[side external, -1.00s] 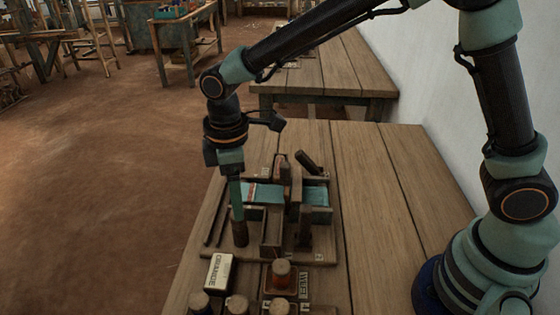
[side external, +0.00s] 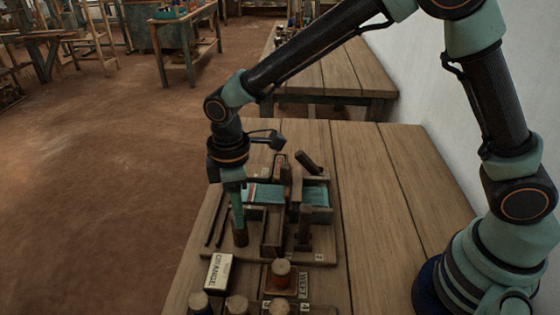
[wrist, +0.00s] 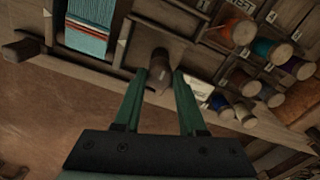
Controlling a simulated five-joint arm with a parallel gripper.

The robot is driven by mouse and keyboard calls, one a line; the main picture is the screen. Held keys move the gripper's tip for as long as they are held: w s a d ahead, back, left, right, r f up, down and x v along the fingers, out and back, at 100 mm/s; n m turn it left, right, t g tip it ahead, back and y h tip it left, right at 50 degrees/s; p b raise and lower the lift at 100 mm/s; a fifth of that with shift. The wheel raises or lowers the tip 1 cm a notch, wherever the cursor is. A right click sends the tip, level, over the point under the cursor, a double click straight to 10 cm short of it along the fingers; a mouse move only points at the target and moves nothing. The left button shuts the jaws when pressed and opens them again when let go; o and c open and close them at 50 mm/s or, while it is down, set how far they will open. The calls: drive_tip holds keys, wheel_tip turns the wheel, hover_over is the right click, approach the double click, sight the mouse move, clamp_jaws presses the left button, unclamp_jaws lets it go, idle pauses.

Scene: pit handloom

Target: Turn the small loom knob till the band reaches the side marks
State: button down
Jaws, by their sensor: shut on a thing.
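The small loom knob (side external: 240,235) is a dark wooden post at the near left of the loom board. In the wrist view the knob (wrist: 159,68) shows between the two green fingertips. My gripper (side external: 238,220) points down at the knob from above and is shut on it; the wrist view also shows my gripper (wrist: 159,80). The band (side external: 262,194) is teal and lies across the loom frame. In the wrist view the band (wrist: 88,28) has red and white stripes near its teal part. Pale side marks (wrist: 122,43) stand beside it.
A white labelled block (side external: 218,271) and several wooden-topped spools (side external: 281,272) stand in front of the loom. In the wrist view coloured thread spools (wrist: 238,30) sit at the right. The table (side external: 385,190) is bare right of the loom.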

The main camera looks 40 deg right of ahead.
drive_tip(key=shift+m, duration=0.3)
drive_tip(key=m, duration=0.3)
drive_tip(key=shift+m, duration=1.9)
drive_tip(key=shift+c, duration=2.3)
unclamp_jaws()
wheel_tip(320, 180, up, 12)
